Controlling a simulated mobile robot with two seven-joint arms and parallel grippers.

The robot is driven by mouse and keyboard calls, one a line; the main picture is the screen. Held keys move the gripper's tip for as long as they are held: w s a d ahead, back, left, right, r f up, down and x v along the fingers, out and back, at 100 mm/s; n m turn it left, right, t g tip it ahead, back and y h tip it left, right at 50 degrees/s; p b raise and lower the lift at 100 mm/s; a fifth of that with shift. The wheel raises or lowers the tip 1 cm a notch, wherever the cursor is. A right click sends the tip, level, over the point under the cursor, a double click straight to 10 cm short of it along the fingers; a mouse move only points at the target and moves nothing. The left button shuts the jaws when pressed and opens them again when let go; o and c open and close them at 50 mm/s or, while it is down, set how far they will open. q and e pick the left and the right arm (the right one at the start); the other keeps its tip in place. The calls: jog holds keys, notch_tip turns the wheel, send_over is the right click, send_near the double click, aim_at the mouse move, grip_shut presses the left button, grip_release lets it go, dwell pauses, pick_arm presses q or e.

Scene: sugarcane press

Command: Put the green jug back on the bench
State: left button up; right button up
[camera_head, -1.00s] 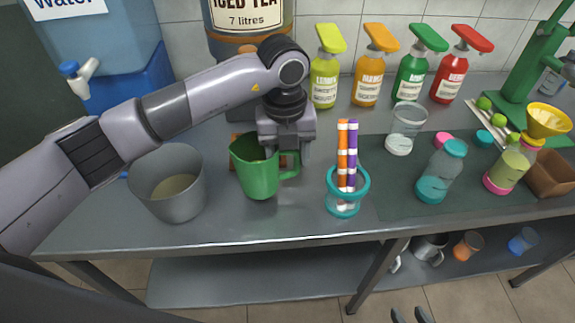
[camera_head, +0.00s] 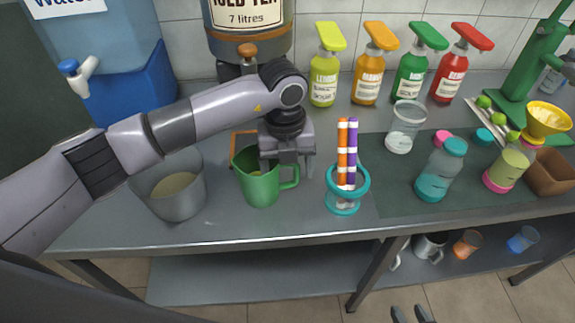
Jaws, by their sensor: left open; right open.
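The green jug (camera_head: 261,190) stands upright on the grey bench (camera_head: 235,225), between the grey pot and the teal-rimmed holder. Its handle points right. My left gripper (camera_head: 287,170) is open at the jug's rim and handle side. One finger overlaps the jug's mouth and the other is right of the handle top. I cannot tell whether either finger touches the jug. My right gripper (camera_head: 410,315) is open at the bottom edge, below the bench front; only its fingertips show.
A grey pot (camera_head: 178,196) stands left of the jug. A teal-rimmed holder (camera_head: 343,205) with orange and purple sticks stands close on the right. The iced tea dispenser (camera_head: 248,30) and several pump bottles (camera_head: 325,75) stand behind. A strip of bench front is clear.

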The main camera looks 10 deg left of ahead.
pick_arm(q)
jog(key=shift+r, duration=0.2)
notch_tip(320, 180, up, 12)
jog(key=b, duration=0.1)
jog(key=shift+a, duration=0.2)
jog(key=shift+s+f, duration=0.1)
jog(key=shift+s, duration=0.05)
